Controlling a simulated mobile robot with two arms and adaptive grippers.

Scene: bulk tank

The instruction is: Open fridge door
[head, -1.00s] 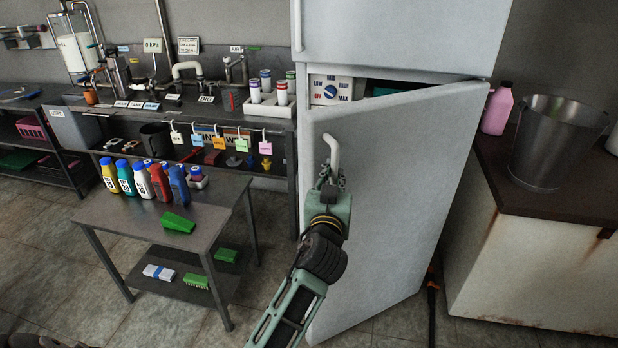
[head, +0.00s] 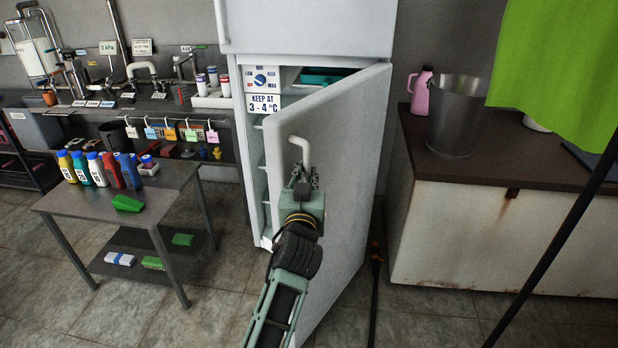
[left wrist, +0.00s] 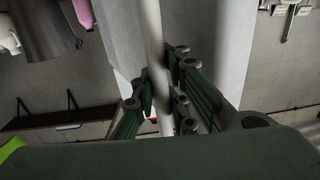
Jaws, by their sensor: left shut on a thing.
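The white fridge door (head: 335,190) stands partly open in the head view, its free edge swung out toward me. Its bent grey handle (head: 298,143) is near the upper left of the door. My left gripper (head: 303,178) is shut on the handle. In the left wrist view the handle (left wrist: 153,50) runs as a pale bar between the fingers of the left gripper (left wrist: 158,98). Inside the fridge (head: 310,12), a dial panel (head: 262,79), a "KEEP AT 3-4 °C" label (head: 263,103) and a teal item on the top shelf show. My right gripper is not in view.
A counter (head: 480,160) with a bucket (head: 455,118) and pink jug stands right. Tiled floor is free between table and fridge.

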